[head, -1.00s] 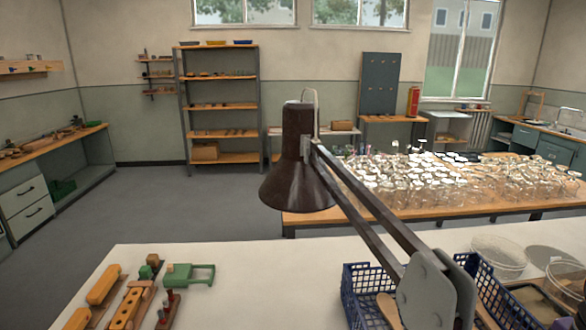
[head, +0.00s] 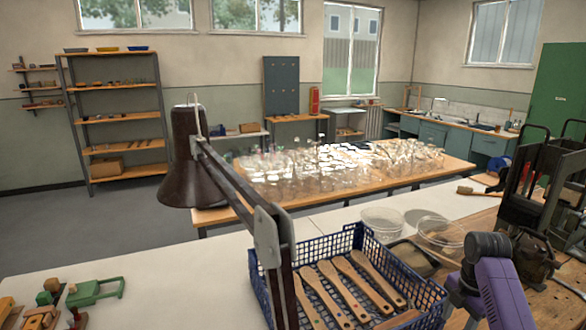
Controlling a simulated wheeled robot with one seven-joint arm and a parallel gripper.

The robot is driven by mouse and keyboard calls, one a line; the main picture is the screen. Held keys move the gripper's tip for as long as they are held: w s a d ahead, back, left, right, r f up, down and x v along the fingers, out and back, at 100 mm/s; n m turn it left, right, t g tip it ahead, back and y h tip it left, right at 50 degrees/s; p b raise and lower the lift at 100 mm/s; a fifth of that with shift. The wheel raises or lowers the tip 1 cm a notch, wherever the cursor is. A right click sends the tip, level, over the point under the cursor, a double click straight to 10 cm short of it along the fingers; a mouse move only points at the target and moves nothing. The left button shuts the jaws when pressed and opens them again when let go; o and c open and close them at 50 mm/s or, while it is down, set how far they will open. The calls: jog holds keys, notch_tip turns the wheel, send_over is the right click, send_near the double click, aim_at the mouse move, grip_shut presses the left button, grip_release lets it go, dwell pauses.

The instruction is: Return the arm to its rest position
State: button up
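My gripper is not in view. A purple and dark grey jointed link of my arm shows at the lower right, beside the blue crate, and its end is cut off by the bottom edge. The blue plastic crate (head: 262,290) stands on the white worktop. Several wooden brush handles (head: 343,290) lie side by side in it.
A dark desk lamp (head: 182,165) rises in front of the crate. Two clear round bowls (head: 382,222) stand behind it. Wooden and green tooling (head: 95,291) sits at the lower left. Glassware (head: 300,170) crowds the table beyond. The worktop (head: 170,265) is bare at middle left.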

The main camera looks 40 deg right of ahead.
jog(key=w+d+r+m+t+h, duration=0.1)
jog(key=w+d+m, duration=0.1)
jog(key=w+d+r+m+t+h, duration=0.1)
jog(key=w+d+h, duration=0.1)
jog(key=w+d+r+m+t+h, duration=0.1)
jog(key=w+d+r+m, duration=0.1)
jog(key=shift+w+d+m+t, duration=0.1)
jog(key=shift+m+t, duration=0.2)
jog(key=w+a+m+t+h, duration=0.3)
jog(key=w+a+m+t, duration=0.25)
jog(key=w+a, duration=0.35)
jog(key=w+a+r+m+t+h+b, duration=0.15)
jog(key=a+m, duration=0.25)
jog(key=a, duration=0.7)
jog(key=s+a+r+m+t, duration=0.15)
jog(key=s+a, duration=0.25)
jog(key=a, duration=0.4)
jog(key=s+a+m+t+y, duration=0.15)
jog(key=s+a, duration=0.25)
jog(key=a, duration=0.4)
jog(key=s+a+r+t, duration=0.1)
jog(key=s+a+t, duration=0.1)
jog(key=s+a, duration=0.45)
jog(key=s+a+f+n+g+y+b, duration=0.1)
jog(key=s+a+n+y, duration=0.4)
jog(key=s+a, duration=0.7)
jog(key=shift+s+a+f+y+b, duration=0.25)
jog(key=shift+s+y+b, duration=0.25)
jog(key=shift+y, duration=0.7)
